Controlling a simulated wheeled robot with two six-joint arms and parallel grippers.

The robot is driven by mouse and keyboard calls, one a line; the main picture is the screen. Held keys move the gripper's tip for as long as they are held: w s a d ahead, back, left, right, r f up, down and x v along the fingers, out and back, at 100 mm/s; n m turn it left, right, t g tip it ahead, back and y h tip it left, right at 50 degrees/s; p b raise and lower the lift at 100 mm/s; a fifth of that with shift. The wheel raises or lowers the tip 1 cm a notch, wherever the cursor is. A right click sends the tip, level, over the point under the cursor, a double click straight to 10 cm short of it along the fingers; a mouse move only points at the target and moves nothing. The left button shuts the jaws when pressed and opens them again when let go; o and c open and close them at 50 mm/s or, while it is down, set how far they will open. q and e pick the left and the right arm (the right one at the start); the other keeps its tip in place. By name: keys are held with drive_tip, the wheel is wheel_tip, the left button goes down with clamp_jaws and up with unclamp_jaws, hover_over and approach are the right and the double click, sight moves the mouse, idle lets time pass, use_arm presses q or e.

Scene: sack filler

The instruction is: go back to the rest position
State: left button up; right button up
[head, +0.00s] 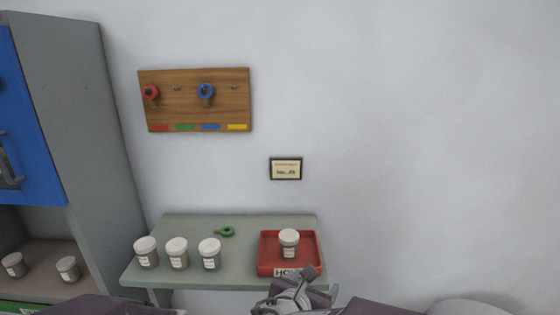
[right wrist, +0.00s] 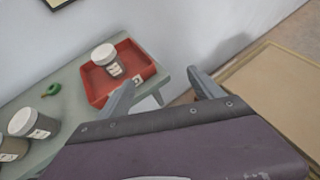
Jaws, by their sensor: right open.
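My right gripper (head: 297,280) shows at the bottom of the head view, in front of the shelf's front edge near the red tray. In the right wrist view its two fingers (right wrist: 160,92) stand apart with nothing between them. The red tray (head: 264,262) sits on the right end of the grey-green shelf (head: 190,228); it also shows in the right wrist view (right wrist: 97,98). One white-lidded jar (head: 289,241) stands upright in the tray, apart from the gripper. My left gripper is not visible.
Several white-lidded jars (head: 177,252) stand along the shelf's left front. A green key-like object (head: 226,232) lies behind them. A wooden board (head: 195,100) with red and blue hanging items is on the wall. A grey cabinet (head: 80,110) stands left. The wall at right is bare.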

drive_tip(key=s+d+f+m+g+h+p, duration=0.1)
drive_tip(key=s+d+f+m+g+p, duration=0.15)
drive_tip(key=s+d+m+g, duration=0.5)
drive_tip(key=s+d+f+m+g+p, duration=0.1)
drive_tip(key=s+d+m+g+p, duration=0.3)
drive_tip(key=d, duration=0.7)
drive_tip(key=s+a+f+m+t+y, duration=0.1)
drive_tip(key=a+f+m+y, duration=0.1)
drive_tip(key=m, duration=0.7)
drive_tip(key=s+a+f+m+t+y, duration=0.1)
drive_tip(key=a+f+m+y, duration=0.2)
drive_tip(key=a+m, duration=0.3)
drive_tip(key=m+y, duration=0.1)
drive_tip(key=m, duration=0.3)
drive_tip(key=shift+s+a+f+y+b, duration=0.25)
drive_tip(key=shift+s+f+y+b, duration=0.05)
drive_tip(key=shift+s+y, duration=0.1)
